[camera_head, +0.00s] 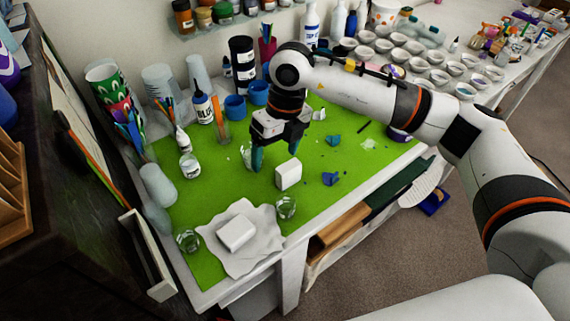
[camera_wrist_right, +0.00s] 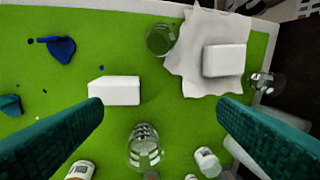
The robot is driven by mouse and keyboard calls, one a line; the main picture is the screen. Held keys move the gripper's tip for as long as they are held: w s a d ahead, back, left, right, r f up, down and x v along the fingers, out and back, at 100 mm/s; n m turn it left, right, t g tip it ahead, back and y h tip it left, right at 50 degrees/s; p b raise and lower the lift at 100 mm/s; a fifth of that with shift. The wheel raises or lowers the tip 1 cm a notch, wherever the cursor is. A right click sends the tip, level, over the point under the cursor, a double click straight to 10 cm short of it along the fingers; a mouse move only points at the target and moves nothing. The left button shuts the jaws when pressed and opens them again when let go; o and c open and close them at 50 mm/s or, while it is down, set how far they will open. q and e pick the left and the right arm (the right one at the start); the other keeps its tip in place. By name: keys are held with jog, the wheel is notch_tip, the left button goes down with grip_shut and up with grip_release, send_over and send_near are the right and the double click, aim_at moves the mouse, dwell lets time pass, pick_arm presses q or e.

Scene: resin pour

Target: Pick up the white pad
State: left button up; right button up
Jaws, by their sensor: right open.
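Two white blocks could be the white pad, and I cannot tell which one is. One white block (camera_head: 288,174) stands directly on the green mat; it also shows in the right wrist view (camera_wrist_right: 115,91) near the left fingertip. The other white block (camera_head: 236,232) lies on a crumpled white cloth (camera_head: 262,217); it also shows in the wrist view (camera_wrist_right: 224,60), at upper right. My right gripper (camera_head: 277,153) is open, with teal fingers pointing down, behind the first block. Nothing shows between its fingers (camera_wrist_right: 160,105) in their grip. My left gripper is not in view.
Clear glasses (camera_head: 287,207) (camera_head: 187,241) stand beside the cloth. Another clear glass (camera_wrist_right: 144,145) is close to the right gripper. Blue scraps (camera_head: 331,179) lie on the green mat (camera_head: 210,275). Bottles and blue cups (camera_head: 235,107) line the back; many small white bowls stand at right.

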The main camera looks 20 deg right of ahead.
aim_at(289, 166)
jog(key=d, duration=0.1)
jog(key=w+d+h, duration=0.1)
jog(key=d+r+h, duration=0.1)
jog(key=d, duration=0.1)
jog(key=shift+w+m, duration=0.3)
jog(key=shift+f+p, duration=0.3)
jog(key=shift+f, duration=0.1)
notch_tip(289, 166, down, 6)
jog(key=shift+r+p, duration=0.2)
jog(key=shift+p, duration=0.7)
jog(key=f, duration=0.1)
jog(key=f+p, duration=0.2)
jog(key=f, duration=0.1)
jog(key=shift+w+a, duration=0.25)
jog(key=shift+w, duration=0.05)
jog(key=shift+f, duration=0.7)
jog(key=c, duration=1.1)
jog(key=shift+r, duration=0.15)
notch_tip(289, 166, up, 9)
jog(key=b, duration=0.2)
jog(key=shift+r+b, duration=0.1)
jog(key=shift+b, duration=0.25)
jog(key=shift+r, duration=0.35)
